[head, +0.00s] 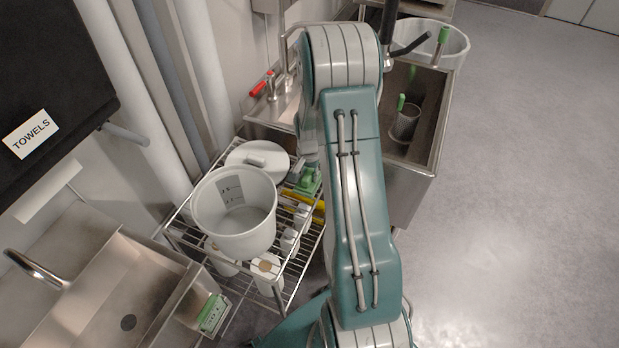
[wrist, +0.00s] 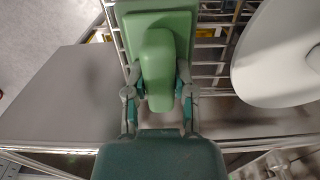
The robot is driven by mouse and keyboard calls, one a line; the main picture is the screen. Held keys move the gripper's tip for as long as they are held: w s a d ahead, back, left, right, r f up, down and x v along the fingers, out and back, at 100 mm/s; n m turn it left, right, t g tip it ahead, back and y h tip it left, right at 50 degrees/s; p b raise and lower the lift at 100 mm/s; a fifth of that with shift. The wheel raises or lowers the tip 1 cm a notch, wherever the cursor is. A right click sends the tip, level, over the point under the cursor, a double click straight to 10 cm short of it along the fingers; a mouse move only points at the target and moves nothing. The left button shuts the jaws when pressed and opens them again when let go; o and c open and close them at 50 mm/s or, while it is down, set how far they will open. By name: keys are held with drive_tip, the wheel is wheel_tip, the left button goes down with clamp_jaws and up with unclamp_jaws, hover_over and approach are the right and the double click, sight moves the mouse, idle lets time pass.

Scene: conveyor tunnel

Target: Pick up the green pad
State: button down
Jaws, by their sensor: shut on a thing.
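The green pad (wrist: 158,48) has a flat base and a raised grip, and fills the top middle of the wrist view. My gripper (wrist: 157,84) is shut on its raised grip, with one finger on each side. In the head view the pad (head: 306,181) shows on the wire rack, partly hidden by my arm. I cannot tell whether it touches the rack. A second green-topped item (head: 212,313) hangs on the edge of the left sink, apart from my gripper.
A white bucket (head: 234,215) and a round white lid (head: 262,158) are on the wire rack (head: 300,262) beside the pad. White bottles (head: 267,270) stand on the lower shelf. Steel sinks flank the rack, the left one (head: 110,285) nearer. Open floor (head: 520,190) lies to the right.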

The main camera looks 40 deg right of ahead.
drive_tip(key=shift+s+d+f, duration=0.1)
drive_tip(key=shift+d, duration=0.1)
drive_tip(key=shift+r, duration=0.45)
wheel_tip(320, 180, up, 3)
drive_tip(key=shift+d+f, duration=0.15)
drive_tip(key=s+d+r, duration=0.3)
drive_tip(key=s+r, duration=0.6)
drive_tip(key=s, duration=0.4)
drive_tip(key=shift+s+d+r, duration=0.2)
drive_tip(key=shift+s+r, duration=0.05)
